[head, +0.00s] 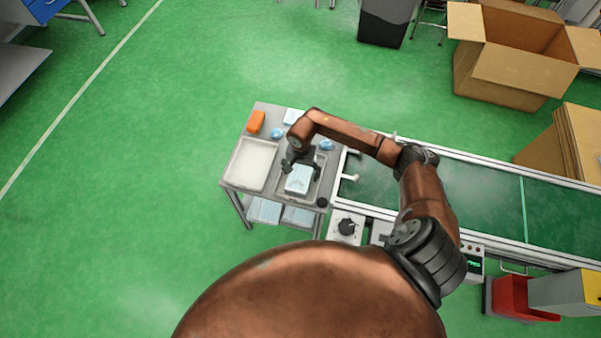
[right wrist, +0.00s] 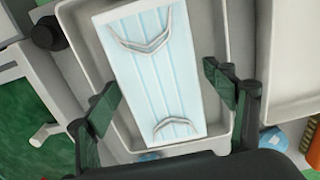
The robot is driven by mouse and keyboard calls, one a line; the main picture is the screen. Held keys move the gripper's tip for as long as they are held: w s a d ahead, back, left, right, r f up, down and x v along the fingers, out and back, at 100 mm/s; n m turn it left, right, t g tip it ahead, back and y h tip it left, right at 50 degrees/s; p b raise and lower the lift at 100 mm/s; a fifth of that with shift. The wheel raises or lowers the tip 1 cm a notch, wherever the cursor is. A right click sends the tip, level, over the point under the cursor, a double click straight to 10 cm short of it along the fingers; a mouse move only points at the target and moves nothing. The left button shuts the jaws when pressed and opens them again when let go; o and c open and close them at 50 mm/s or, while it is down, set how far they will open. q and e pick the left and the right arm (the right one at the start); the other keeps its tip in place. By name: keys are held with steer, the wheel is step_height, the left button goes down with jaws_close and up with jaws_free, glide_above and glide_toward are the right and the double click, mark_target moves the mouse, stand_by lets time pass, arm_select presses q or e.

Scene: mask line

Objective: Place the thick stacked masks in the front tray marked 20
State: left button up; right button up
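A light blue stack of masks (head: 298,179) with white ear loops lies in the grey right-hand tray (head: 284,188) on a small table. In the right wrist view the stack (right wrist: 160,70) lies slightly tilted inside the tray's walls (right wrist: 82,60). My right gripper (head: 292,164) is over this tray. In the right wrist view its fingers (right wrist: 160,80) are apart, one on each side of the stack, with visible gaps to it. A whiter tray (head: 251,164) beside it on the left looks empty. No 20 marking is readable. My left gripper is not in view.
An orange block (head: 256,122) and small blue items (head: 277,132) lie at the back of the table. A green conveyor (head: 480,197) adjoins the table on the right. A control box with a dark knob (head: 347,227) stands near its front. Open floor lies left.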

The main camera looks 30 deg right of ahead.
mark_target(301, 172)
steer(key=shift+r, duration=0.2)
step_height(301, 172, up, 12)
steer(key=p, duration=0.1)
steer(key=shift+p, duration=0.3)
stand_by(0.5)
